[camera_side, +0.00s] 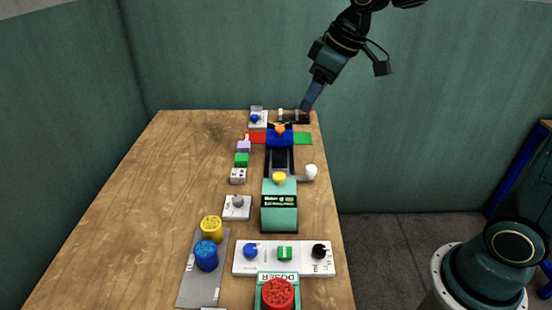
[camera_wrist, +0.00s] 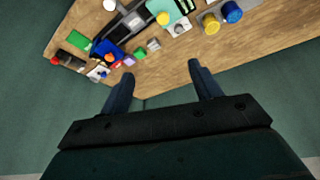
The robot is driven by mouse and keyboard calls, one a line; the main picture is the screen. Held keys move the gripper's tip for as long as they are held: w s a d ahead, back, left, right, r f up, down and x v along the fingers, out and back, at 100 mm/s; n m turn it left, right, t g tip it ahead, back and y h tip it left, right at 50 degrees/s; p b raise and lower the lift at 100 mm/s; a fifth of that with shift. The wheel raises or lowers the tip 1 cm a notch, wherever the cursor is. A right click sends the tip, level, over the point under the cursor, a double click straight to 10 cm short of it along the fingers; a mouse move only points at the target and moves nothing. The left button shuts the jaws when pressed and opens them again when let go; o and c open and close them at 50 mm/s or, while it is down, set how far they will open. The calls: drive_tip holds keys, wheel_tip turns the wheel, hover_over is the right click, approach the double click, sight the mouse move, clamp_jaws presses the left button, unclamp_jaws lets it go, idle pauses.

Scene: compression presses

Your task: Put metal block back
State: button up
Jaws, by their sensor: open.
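My gripper (camera_side: 307,104) is at the far right end of the table in the side view, by a black holder (camera_side: 299,119) with small pieces on it. In the wrist view my gripper (camera_wrist: 160,69) has its two fingers wide apart with nothing between them. A grey-white block (camera_side: 238,175), possibly the metal block, sits at the near end of a row of small blocks left of the press. It also shows in the wrist view (camera_wrist: 153,44). The press has a blue part (camera_side: 279,140) at its far end and a teal body (camera_side: 280,205). I cannot tell whether anything is inside the press.
A green block (camera_side: 241,160) and a purple block (camera_side: 244,146) stand in the row. Yellow (camera_side: 211,226) and blue (camera_side: 206,255) cylinders, a button panel (camera_side: 284,258) and a doser (camera_side: 278,293) are nearer. The table's left side is clear.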

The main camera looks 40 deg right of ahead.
drive_tip(key=s+d+f+m+t+h, duration=0.1)
drive_tip(key=s+m, duration=0.3)
drive_tip(key=s, duration=1.9)
drive_tip(key=shift+d, duration=0.2)
drive_tip(key=shift+w+f, duration=0.1)
